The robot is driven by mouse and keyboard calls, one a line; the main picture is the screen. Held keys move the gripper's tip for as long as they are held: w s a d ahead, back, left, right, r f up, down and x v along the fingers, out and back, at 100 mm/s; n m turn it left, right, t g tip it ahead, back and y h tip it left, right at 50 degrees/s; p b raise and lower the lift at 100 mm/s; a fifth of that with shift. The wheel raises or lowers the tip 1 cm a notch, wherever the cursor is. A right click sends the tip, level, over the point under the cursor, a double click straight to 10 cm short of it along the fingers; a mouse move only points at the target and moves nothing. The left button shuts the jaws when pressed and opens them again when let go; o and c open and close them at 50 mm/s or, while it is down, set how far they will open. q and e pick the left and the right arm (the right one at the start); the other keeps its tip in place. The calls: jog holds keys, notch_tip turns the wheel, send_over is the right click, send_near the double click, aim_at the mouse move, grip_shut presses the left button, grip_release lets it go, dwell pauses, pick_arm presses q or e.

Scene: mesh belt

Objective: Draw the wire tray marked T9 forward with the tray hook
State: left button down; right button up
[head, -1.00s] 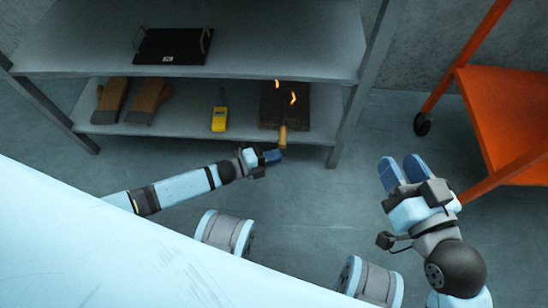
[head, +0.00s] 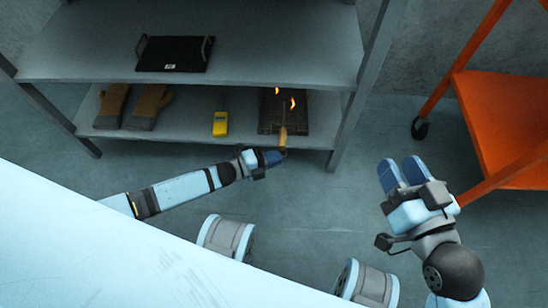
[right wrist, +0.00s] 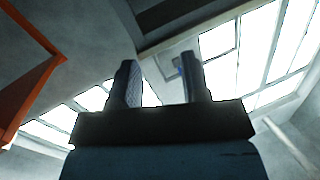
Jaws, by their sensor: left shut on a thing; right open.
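A tray hook with a wooden handle (head: 283,137) reaches over the lower shelf's front edge at its right end. Its thin metal rod lies over a dark, square, tray-like thing (head: 298,121) with two small orange marks. I cannot tell whether the hook's tip has caught it, and I can read no T9 mark on it. My left gripper (head: 274,157) is shut on the lower end of the hook's handle, just in front of the shelf. My right gripper (head: 401,172) is open and empty, away from the shelf; its two fingers also show in the right wrist view (right wrist: 160,82).
A black tray (head: 174,54) with side handles and a small white label lies on the upper shelf. Brown gloves (head: 149,104) and a yellow device (head: 220,124) lie on the lower shelf. A grey shelf post (head: 350,120) stands right of the hook. An orange cart (head: 505,125) stands at right.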

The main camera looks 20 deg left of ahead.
pick_arm(q)
notch_tip(320, 180, up, 6)
jog(key=p, duration=0.5)
pick_arm(e)
notch_tip(320, 180, up, 7)
jog(key=m+t, duration=0.1)
jog(key=t, duration=0.2)
jog(key=shift+s+d, duration=0.2)
jog(key=shift+r, duration=0.25)
